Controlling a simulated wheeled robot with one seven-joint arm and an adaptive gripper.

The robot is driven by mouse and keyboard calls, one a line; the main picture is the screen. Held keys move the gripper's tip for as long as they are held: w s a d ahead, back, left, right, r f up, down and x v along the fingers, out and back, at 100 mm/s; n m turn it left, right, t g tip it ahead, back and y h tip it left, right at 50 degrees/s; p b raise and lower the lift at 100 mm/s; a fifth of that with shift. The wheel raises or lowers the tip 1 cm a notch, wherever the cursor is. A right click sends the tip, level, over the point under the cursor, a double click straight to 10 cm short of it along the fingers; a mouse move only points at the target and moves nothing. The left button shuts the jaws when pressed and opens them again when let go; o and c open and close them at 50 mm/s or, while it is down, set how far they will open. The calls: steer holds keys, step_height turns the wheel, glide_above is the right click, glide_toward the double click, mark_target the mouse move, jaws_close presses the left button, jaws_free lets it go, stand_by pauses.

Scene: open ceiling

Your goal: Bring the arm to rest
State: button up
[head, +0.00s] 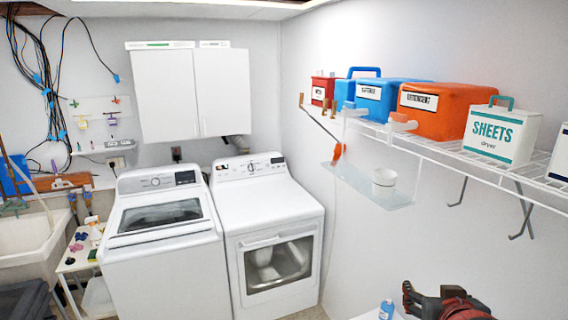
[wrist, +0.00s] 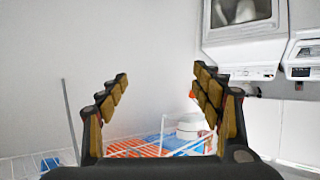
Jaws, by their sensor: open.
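My gripper (wrist: 160,77) shows in the wrist view with its two dark fingers and tan pads spread wide apart. It is open, and there is nothing between the fingers. The wrist picture is upside down, with a plain wall behind the fingertips.
A white washer (head: 165,245) and dryer (head: 265,225) stand at the back. A wire shelf (head: 445,150) on the right wall holds several boxes, including an orange one (head: 445,110). A dark and red object (head: 445,303) and a blue bottle (head: 386,309) are at the lower right.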

steer(key=s+a+f+n+g+y+b, duration=0.1)
steer(key=s+a+f+g+y+b, duration=0.1)
steer(key=s+a+f+b, duration=0.4)
steer(key=s+a+f+n+g+y+b, duration=0.1)
steer(key=s+a+f+g+b, duration=0.2)
steer(key=s+f, duration=0.7)
steer(key=a+f+b, duration=0.2)
steer(key=a+f, duration=0.1)
steer(key=f, duration=0.2)
steer(key=shift+s+g+y+b, duration=0.25)
steer(key=shift+g+y+b, duration=0.05)
steer(key=shift+y+b, duration=0.1)
